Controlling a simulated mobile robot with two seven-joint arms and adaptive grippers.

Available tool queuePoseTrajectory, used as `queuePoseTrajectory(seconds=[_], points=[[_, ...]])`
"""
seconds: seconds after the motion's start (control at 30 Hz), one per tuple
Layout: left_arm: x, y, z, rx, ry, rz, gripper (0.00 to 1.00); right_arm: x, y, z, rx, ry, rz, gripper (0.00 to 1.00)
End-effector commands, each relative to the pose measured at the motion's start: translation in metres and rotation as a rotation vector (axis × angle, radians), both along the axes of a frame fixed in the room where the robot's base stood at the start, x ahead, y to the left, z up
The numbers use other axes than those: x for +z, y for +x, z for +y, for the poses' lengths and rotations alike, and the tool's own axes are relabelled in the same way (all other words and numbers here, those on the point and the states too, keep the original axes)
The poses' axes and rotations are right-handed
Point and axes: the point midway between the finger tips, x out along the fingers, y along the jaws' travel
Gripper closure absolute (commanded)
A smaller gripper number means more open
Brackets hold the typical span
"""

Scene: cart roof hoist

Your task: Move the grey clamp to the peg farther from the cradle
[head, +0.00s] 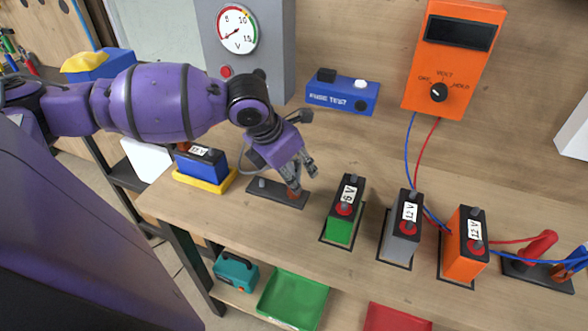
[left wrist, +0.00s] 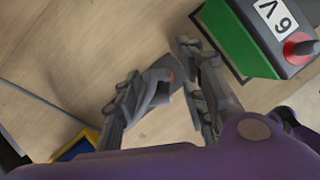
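The grey clamp (left wrist: 156,86), with a reddish spot near its tip, lies between the fingers in the left wrist view. In the head view it is mostly hidden by my left gripper (head: 304,170), and a brownish bit shows below the fingers. My left gripper (left wrist: 163,92) is open, its fingers apart on either side of the clamp. It is over the right end of a dark peg plate (head: 275,195). A short peg (head: 262,183) stands at the plate's left end. The yellow cradle (head: 222,185) with a blue battery (head: 200,165) is left of the plate.
Right of the plate stand a green 6 V battery (head: 340,228), a grey 12 V battery (head: 397,250) and an orange one (head: 460,260). An orange meter (head: 452,60) and a blue fuse tester (head: 342,97) are behind. Red and blue clamps (head: 538,245) sit far right.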

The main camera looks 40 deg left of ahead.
Motion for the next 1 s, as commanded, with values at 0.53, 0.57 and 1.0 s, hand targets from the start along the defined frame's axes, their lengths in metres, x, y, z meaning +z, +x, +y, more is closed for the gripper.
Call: queuePoseTrajectory(seconds=[0.53,0.57,1.0], points=[[0.051,-0.022,0.009,0.001,0.009,0.0,0.62,-0.001,-0.002,0.0,0.0,0.0,0.004,0.6],[0.056,-0.025,0.008,-0.001,0.009,0.001,0.62,-0.001,-0.002,0.0,0.0,0.0,0.004,0.6],[0.094,-0.042,0.01,-0.012,0.007,0.008,0.62,-0.001,-0.001,0.0,0.0,0.0,0.003,0.6]])
